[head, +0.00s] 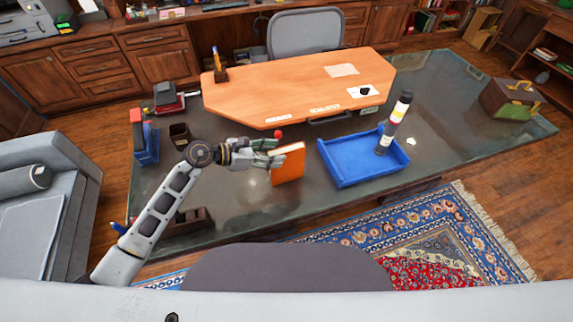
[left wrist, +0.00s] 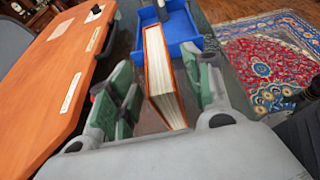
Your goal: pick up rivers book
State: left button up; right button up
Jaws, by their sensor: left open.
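An orange book (head: 288,164) stands upright on the dark glass-topped desk, left of the blue tray. Its title cannot be read. My left gripper (head: 268,158) is at the book's left end in the head view. In the left wrist view the book (left wrist: 160,75) stands between the green-padded fingers of the open left gripper (left wrist: 165,100), its page edges facing the camera. The fingers look apart from its covers. My right gripper is not in view.
A blue tray (head: 347,180) with a dark striped cylinder (head: 395,122) stands right of the book. A raised orange wooden desktop (head: 300,87) lies behind. The desk's front middle is clear.

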aim_at(287, 153)
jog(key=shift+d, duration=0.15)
pick_arm(q)
jog(key=shift+d, duration=0.1)
jog(key=shift+w+d+f, duration=0.1)
jog(key=shift+w+d, duration=0.1)
jog(key=shift+d, duration=0.2)
jog(key=shift+w+d+f+p, duration=0.1)
jog(key=shift+d+p, duration=0.1)
jog(key=shift+p, duration=0.1)
jog(key=shift+w+d+f, duration=0.2)
jog(key=shift+d, duration=0.35)
jog(key=shift+p+x, duration=0.4)
jog(key=shift+x, duration=0.8)
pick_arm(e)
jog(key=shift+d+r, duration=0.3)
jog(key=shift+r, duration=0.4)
pick_arm(q)
jog(key=shift+c, duration=0.4)
